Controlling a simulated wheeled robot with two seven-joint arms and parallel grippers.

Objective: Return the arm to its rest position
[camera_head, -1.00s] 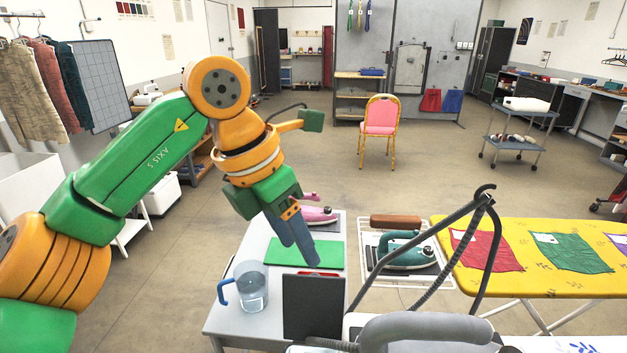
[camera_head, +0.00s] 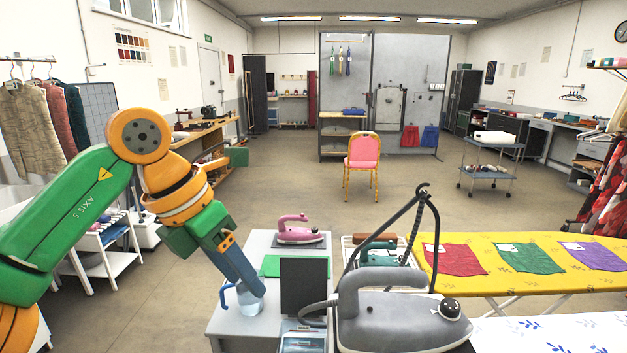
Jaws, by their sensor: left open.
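My left arm comes in from the left, green and orange. Its left gripper (camera_head: 247,283) points down and right over the left side of the grey table (camera_head: 222,322). Its blue-grey fingers overlap the clear jug (camera_head: 249,301) with a blue handle in the picture; I cannot tell whether they touch it. The gripper is open, and nothing shows held in it. My right gripper is not in view.
A pink iron (camera_head: 298,230) stands at the table's back, with a green mat (camera_head: 280,266) and a dark upright panel (camera_head: 303,287) nearer. A large grey iron (camera_head: 395,318) is front centre. A yellow ironing board (camera_head: 520,278) with cloths spans the right. The floor behind is open around a pink chair (camera_head: 362,152).

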